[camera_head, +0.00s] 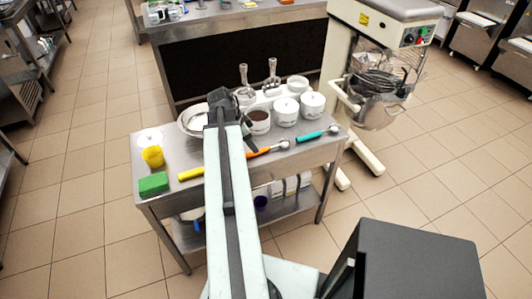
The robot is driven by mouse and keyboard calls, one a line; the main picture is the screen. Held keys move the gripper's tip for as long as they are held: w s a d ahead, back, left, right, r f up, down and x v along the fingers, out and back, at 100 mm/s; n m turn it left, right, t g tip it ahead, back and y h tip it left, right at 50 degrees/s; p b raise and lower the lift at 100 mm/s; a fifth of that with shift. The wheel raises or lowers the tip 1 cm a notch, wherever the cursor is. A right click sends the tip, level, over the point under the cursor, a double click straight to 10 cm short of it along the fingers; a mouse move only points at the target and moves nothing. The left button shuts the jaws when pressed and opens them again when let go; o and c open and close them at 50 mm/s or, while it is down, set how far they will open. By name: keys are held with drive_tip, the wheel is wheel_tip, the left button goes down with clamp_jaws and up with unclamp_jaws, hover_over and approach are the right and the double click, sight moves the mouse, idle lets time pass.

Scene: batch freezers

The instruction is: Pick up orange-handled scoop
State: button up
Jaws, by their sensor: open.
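The orange-handled scoop (267,149) lies on the steel table (165,205), just right of my arm. Its metal head points right, and its handle's left end is close to my arm or partly behind it. My gripper (246,122) is the dark end of my arm, above the table and behind the scoop in the picture. It is open and looks empty. Its fingers are small here and partly hidden by the arm.
A teal-handled scoop (315,134) lies to the right and a yellow-handled tool (190,174) to the left. A green sponge (154,184) and yellow cup (153,157) stand at left. White tubs (286,112) line the back. A mixer (378,85) stands beyond the right end.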

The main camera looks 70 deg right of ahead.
sight(265, 150)
drive_tip(key=b+x, duration=0.4)
drive_tip(key=x, duration=0.1)
drive_tip(key=shift+w+f+b, duration=0.1)
drive_tip(key=shift+f+b, duration=0.1)
drive_tip(key=shift+b, duration=0.15)
drive_tip(key=shift+r, duration=0.2)
drive_tip(key=shift+f, duration=0.1)
clamp_jaws()
